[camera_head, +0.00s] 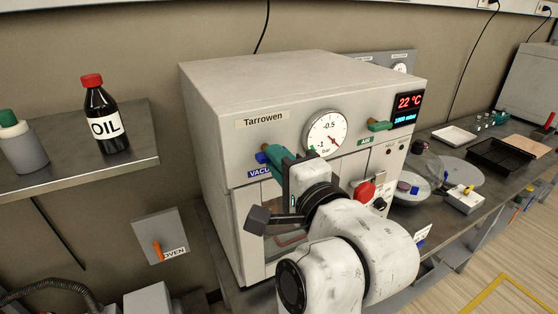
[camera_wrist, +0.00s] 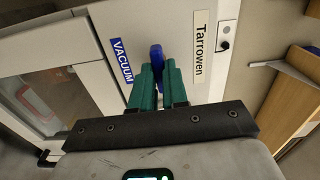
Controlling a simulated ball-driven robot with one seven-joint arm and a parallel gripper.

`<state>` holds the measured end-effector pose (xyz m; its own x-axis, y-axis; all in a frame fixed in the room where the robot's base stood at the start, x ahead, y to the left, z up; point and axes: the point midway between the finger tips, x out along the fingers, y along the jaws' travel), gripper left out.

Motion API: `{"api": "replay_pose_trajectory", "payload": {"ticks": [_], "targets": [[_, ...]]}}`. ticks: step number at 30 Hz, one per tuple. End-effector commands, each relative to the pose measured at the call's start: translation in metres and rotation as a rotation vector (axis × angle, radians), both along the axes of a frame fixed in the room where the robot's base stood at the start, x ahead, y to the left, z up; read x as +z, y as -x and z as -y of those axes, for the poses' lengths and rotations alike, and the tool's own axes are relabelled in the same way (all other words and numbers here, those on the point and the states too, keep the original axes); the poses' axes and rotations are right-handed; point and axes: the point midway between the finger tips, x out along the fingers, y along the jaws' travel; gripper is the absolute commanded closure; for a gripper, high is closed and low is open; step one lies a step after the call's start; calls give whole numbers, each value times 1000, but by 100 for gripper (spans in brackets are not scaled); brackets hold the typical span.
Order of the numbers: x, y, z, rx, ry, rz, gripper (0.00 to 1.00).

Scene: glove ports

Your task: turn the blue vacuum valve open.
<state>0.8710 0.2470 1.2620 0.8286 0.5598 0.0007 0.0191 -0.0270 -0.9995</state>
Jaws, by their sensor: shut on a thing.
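The blue vacuum valve (camera_head: 262,157) sits on the front of the white Tarrowen oven (camera_head: 222,112), above the blue VACUUM label (camera_head: 258,172). In the wrist view the valve handle (camera_wrist: 157,56) stands between the green fingers of my gripper (camera_wrist: 158,76), next to the VACUUM label (camera_wrist: 121,60). My gripper (camera_head: 274,157) is shut on the handle. The fingers and my arm hide part of the valve in the head view, so its exact angle is hard to tell.
A round pressure gauge (camera_head: 326,133), a green AIR valve (camera_head: 379,126), a display (camera_head: 407,107) reading 22 °C and a red knob (camera_head: 364,191) are on the same front. An oil bottle (camera_head: 104,115) stands on the left shelf. Trays (camera_head: 498,156) lie on the right bench.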

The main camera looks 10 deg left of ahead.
Motion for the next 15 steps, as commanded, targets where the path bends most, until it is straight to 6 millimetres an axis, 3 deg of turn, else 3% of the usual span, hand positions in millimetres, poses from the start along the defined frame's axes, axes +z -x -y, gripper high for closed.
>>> {"api": "replay_pose_trajectory", "payload": {"ticks": [15], "targets": [[-2, -1, 1, -1, 320, 208, 100]]}}
